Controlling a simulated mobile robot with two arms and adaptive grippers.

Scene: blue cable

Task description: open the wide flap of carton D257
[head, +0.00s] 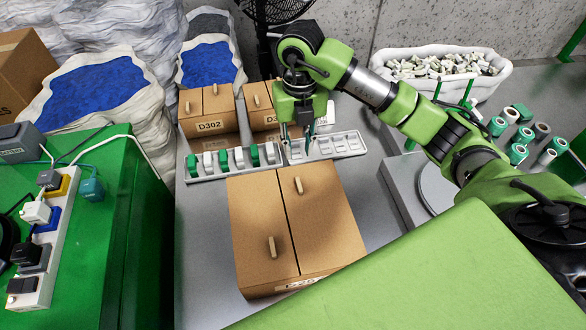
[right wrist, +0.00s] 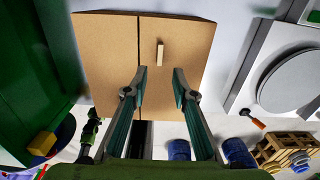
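A closed brown carton (head: 250,210) stands in front, its label (head: 300,284) mostly cut off; I cannot read D257 on it. Its top has two flaps along a lengthwise seam. The right flap (head: 325,225) looks slightly wider and has a wooden handle (head: 298,185) near its far end. The left flap has a handle (head: 272,246) nearer me. My right gripper (head: 298,132) points down beyond the carton's far edge, over the tray. In the right wrist view, its fingers (right wrist: 160,72) are apart and empty, with a carton top (right wrist: 105,50) and one handle (right wrist: 160,53) ahead. My left gripper is out of view.
A white slotted tray (head: 345,145) with green and white pieces lies behind the carton. Carton D302 (head: 208,110) and another carton (head: 258,98) stand further back. A green cabinet (head: 110,230) is on the left. A grey turntable (head: 436,188) is on the right.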

